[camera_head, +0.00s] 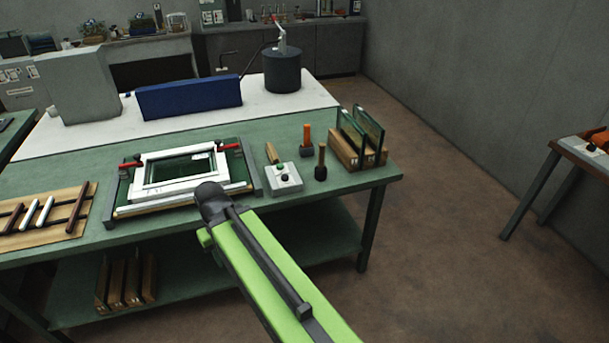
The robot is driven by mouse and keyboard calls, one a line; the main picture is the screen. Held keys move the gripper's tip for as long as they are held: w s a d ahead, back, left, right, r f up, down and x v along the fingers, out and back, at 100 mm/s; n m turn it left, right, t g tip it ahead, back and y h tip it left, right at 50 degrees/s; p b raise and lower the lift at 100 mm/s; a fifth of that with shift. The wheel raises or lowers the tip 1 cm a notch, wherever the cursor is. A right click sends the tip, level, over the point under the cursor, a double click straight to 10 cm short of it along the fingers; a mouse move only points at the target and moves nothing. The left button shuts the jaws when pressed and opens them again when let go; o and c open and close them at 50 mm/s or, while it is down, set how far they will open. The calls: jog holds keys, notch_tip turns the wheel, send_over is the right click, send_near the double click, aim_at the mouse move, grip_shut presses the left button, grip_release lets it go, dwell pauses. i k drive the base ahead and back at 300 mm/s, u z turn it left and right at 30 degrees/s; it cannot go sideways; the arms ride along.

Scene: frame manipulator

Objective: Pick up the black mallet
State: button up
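A mallet with a black head (320,173) and a brown wooden handle (322,155) stands head down on the green table, near its front right. Just behind it stands a similar tool with an orange handle (307,136) and a dark head. My green arm reaches in from the bottom and ends in a dark joint in front of the table edge, left of the mallet. No gripper fingers show; they are out of sight or hidden behind the arm.
A grey button box (284,179) sits just left of the mallet. A wooden rack with glass panes (359,150) stands to its right. A white window frame (150,190) lies in a fixture further left. The green table's front edge (345,187) is close to the mallet.

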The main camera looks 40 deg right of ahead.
aim_at(321, 170)
jog(key=z, duration=0.3)
jog(key=i, duration=1)
jog(key=u, duration=0.3)
